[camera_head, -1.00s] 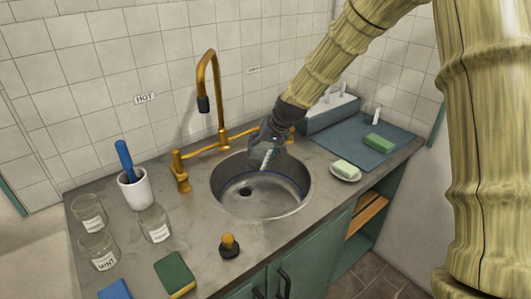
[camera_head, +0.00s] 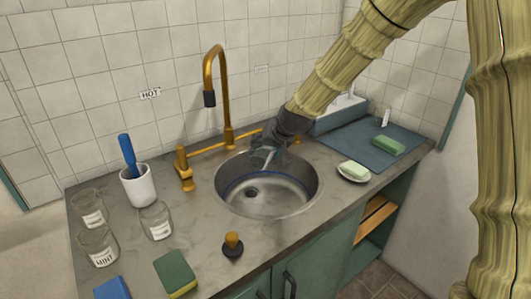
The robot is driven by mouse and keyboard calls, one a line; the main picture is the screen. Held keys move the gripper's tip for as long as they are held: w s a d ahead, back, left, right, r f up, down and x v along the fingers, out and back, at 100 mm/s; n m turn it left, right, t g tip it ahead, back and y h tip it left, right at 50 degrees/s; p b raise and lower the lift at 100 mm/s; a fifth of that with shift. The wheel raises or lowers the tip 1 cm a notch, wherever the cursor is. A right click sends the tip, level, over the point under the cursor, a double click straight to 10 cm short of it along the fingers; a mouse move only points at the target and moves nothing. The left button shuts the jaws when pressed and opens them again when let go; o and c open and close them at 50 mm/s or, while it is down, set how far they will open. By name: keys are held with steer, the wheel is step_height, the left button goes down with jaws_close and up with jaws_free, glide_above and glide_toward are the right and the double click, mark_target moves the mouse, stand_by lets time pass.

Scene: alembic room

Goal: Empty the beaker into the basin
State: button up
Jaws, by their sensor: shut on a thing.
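The basin (camera_head: 232,199) is a round steel bowl set into the grey counter, with a dark drain in its floor. My gripper (camera_head: 276,140) is dark and sits over the basin's back right rim, shut on the clear glass beaker (camera_head: 262,158). The beaker is tilted over the back of the basin and shows pale markings. Its mouth and contents are hard to make out, and the gripper hides part of it. I see no clear stream of liquid.
A brass faucet (camera_head: 222,85) stands behind the basin. Several glass jars (camera_head: 97,247), a white cup (camera_head: 138,188) with a blue-handled tool and sponges (camera_head: 175,272) are at left. A black stopper (camera_head: 232,247) lies in front. A soap dish (camera_head: 353,173) and blue mat (camera_head: 360,145) are at right.

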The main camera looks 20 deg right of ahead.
steer(key=shift+w+a+t+b, duration=0.1)
steer(key=shift+t+b, duration=0.9)
steer(key=shift+b, duration=1)
steer(key=shift+r+b, duration=0.25)
steer(key=shift+b, duration=0.05)
steer(key=shift+f, duration=0.1)
steer(key=shift+f+n+t+b, duration=0.25)
steer(key=shift+t+b, duration=0.25)
steer(key=shift+b, duration=0.4)
steer(key=shift+w+t+h+b, duration=0.1)
steer(key=shift+t+h+b, duration=0.2)
steer(key=shift+b, duration=0.35)
steer(key=t+b, duration=0.1)
steer(key=b, duration=0.3)
steer(key=shift+w+n+t, duration=0.1)
steer(key=shift+n+t, duration=0.2)
steer(key=shift+n, duration=0.05)
steer(key=shift+r+t+b, duration=0.2)
steer(key=shift+t+b, duration=0.1)
steer(key=shift+b, duration=0.15)
steer(key=shift+f+b, duration=0.25)
steer(key=shift+b, duration=0.55)
steer(key=t+b, duration=0.2)
steer(key=b, duration=0.3)
steer(key=shift+w+r+n+t+b, duration=0.1)
steer(key=shift+w+n+t+b, duration=0.05)
steer(key=shift+n+t+b, duration=0.2)
